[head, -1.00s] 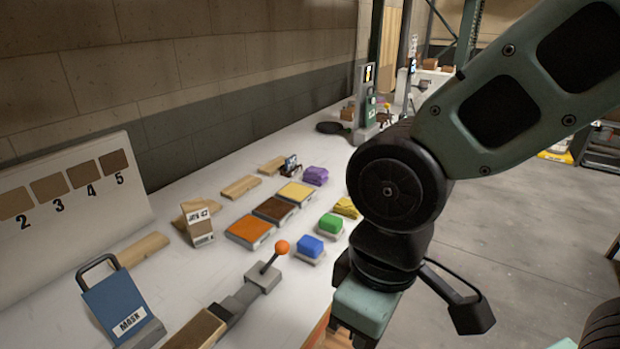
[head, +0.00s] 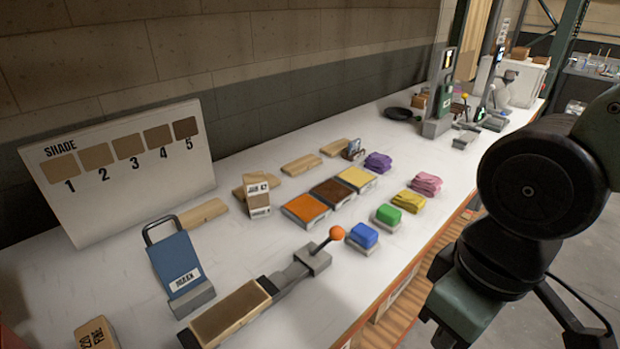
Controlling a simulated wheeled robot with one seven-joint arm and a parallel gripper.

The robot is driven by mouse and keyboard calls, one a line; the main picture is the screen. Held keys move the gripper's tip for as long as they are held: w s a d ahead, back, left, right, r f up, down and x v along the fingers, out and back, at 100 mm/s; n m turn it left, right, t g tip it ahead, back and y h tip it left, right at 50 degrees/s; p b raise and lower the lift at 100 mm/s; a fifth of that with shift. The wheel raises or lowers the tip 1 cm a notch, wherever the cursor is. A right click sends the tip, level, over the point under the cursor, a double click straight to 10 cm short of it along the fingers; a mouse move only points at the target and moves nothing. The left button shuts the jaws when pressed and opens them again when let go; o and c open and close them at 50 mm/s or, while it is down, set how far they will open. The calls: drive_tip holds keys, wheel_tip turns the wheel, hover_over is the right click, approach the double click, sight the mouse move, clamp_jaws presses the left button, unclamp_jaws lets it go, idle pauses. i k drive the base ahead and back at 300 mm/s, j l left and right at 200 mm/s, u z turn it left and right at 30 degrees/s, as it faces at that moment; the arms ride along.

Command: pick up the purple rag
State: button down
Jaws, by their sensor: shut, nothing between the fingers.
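The purple rag (head: 378,162) lies folded on the white bench, towards the back, just right of a small dark and blue item. My gripper (head: 436,338) is at the lower right, off the bench's front edge, well nearer to me than the rag and apart from it. Its fingers are shut with nothing held; their tips are partly cut off at the frame's bottom.
A yellow rag (head: 408,201) and a pink rag (head: 426,183) lie near the bench's front edge. Green (head: 389,214) and blue (head: 364,235) blocks, three colour pads (head: 306,209) and an orange-knobbed lever (head: 337,233) stand nearby. A shade board (head: 120,190) leans at the left.

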sight(377, 161)
drive_tip(key=u, duration=1.35)
drive_tip(key=z, duration=0.15)
drive_tip(key=i+l+u, duration=0.1)
drive_tip(key=l+u, duration=0.2)
drive_tip(key=l, duration=0.8)
drive_tip(key=l+u, duration=0.25)
drive_tip(key=l, duration=0.9)
drive_tip(key=k+l+u, duration=0.1)
drive_tip(key=l+u, duration=0.2)
drive_tip(key=l, duration=0.8)
